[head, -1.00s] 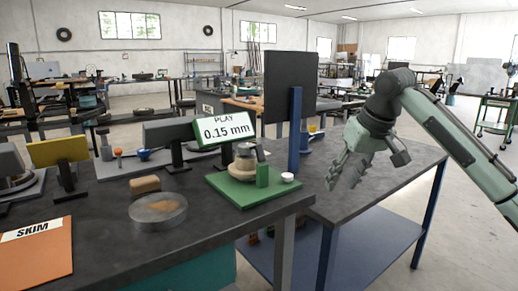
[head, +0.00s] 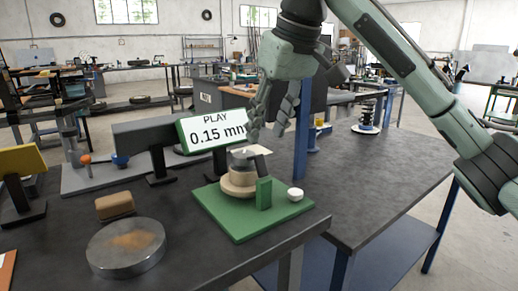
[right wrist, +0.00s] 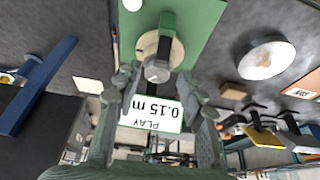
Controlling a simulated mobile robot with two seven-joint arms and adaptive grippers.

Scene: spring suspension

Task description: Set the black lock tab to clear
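A round tan and grey fixture (head: 238,183) stands on a green board (head: 225,222), beside an upright green block (head: 264,194). A dark tab-like piece (head: 262,164) sticks out at the right of its top; I take it for the black lock tab. My right gripper (head: 268,132) hangs just above and behind the fixture, fingers pointing down, apart and empty. In the right wrist view the fixture (right wrist: 152,48) lies ahead between the spread fingertips of the right gripper (right wrist: 155,78); the tab is hard to make out there. My left gripper is not in view.
A display reading "PLAY 0.15 mm" (head: 213,131) stands close behind the fixture. A blue post (head: 301,150) rises to its right. A white knob (head: 295,194) sits on the board. A round metal dish (head: 126,248) and a brown block (head: 115,205) lie to the left.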

